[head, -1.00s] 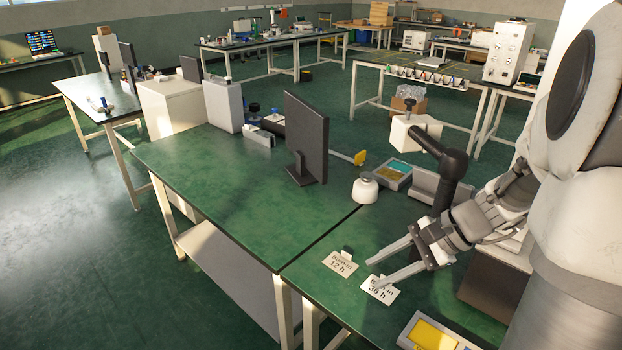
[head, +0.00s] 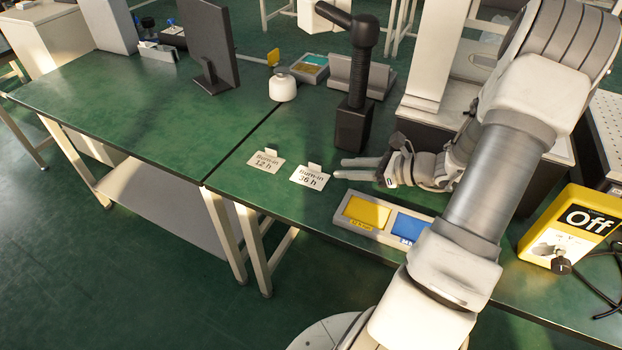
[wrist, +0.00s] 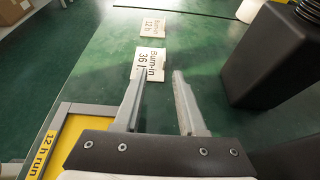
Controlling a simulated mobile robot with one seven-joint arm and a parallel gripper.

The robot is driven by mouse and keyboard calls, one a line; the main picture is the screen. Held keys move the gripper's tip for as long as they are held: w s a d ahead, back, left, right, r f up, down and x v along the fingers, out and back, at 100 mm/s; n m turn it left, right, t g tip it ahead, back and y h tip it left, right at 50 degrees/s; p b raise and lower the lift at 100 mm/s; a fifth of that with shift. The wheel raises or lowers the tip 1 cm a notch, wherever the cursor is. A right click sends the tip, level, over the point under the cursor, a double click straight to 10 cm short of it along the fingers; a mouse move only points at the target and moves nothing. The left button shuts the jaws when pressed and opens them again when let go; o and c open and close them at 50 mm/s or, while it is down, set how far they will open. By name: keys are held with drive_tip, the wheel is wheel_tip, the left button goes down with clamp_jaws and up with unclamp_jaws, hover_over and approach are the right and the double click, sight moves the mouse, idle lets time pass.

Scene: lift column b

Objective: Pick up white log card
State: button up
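Two white cards lie on the green bench top. The "Burn-in 36 h" card (head: 310,177) is nearer my gripper, and the "Burn-in 12 h" card (head: 265,161) lies to its left. In the wrist view the 36 h card (wrist: 149,64) is just beyond my fingertips, with the 12 h card (wrist: 153,27) farther off. My gripper (head: 341,168) is right of the 36 h card in the head view, its fingers pointing toward it. In the wrist view my gripper (wrist: 157,78) is open and empty; the left finger overlaps the card's lower edge. Contact cannot be told.
A tray with yellow and blue sections (head: 384,219) lies at the bench's front edge. A black post-like device (head: 354,120) stands behind my gripper. A white round-topped container (head: 282,88) and a monitor (head: 210,50) are farther back. A yellow "Off" box (head: 575,228) is at right.

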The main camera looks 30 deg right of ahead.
sight(331, 179)
drive_tip(key=x, duration=0.4)
drive_tip(key=shift+w+a+f+b, duration=0.15)
drive_tip(key=shift+w+b, duration=0.1)
drive_tip(key=shift+b, duration=0.15)
drive_tip(key=shift+w+d+b+x, duration=0.15)
drive_tip(key=shift+b+x, duration=0.3)
drive_tip(key=shift+x, duration=0.9)
drive_tip(key=shift+w+d+b+x, duration=0.15)
drive_tip(key=shift+b+x, duration=0.25)
drive_tip(key=shift+x, duration=0.9)
drive_tip(key=shift+r, duration=0.2)
clamp_jaws()
